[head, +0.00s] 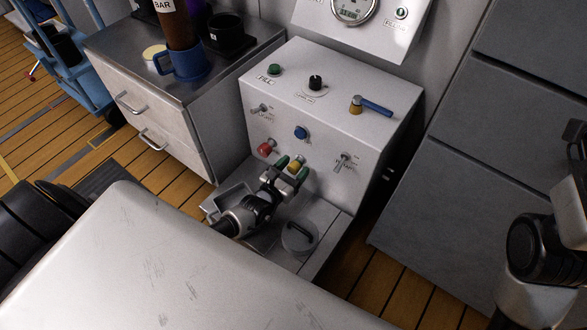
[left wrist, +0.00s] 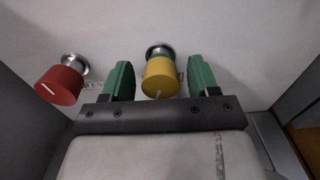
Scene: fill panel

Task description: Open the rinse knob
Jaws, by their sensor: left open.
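A yellow knob (head: 296,163) on a metal stem sticks out of the front of the white panel box, low down. It also shows in the left wrist view (left wrist: 159,76). My left gripper (head: 292,168) is open, with its green fingers on either side of the yellow knob. In the left wrist view, gaps show between the knob and both fingers (left wrist: 160,82). A red knob (head: 266,147) sits to the left, outside the fingers, and also shows in the left wrist view (left wrist: 60,85). The labels by the knobs are partly hidden and unreadable.
A tray with a round lid (head: 299,236) lies below. Drawers (head: 150,110) stand left, a grey cabinet (head: 480,170) right.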

